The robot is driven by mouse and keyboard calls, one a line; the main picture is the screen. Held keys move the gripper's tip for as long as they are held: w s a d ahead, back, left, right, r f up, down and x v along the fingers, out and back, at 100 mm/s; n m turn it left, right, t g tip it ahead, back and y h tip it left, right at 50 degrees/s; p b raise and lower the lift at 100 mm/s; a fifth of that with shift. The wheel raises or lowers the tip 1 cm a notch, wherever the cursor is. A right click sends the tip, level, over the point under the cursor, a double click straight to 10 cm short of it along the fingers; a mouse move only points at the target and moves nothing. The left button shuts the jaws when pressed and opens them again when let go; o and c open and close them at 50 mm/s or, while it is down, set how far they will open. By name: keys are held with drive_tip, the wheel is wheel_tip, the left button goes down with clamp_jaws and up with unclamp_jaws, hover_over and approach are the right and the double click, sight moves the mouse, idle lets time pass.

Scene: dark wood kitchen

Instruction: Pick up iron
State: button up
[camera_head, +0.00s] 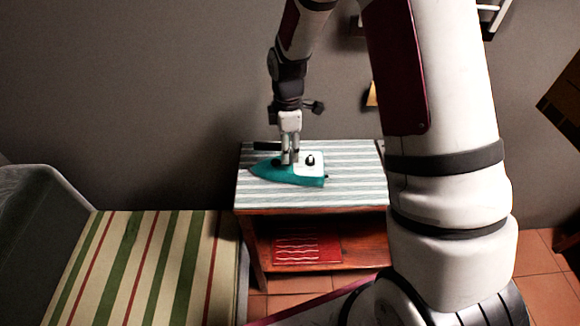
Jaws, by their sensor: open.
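The iron (300,180) lies on a small table with a striped top (340,196). Its body is teal with a white upper part and a dark knob, and its pointed end faces left. My gripper (290,162) is right above the iron and points down at it. Its fingertips overlap the iron's upper part in this view, so I cannot tell whether they touch it. The gripper is open and hides part of the iron's top. A dark bar (267,146) shows just behind and left of the fingers.
A red patterned item (307,248) lies on the table's lower shelf. A seat with a striped cushion (140,270) stands to the left. A grey wall (130,90) rises close behind the table. My own arm covers the right part of the view and the table's right edge.

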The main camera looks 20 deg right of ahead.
sight(272, 170)
drive_tip(key=shift+w+f, duration=0.1)
drive_tip(key=shift+f, duration=1.75)
clamp_jaws()
drive_tip(key=shift+r, duration=0.1)
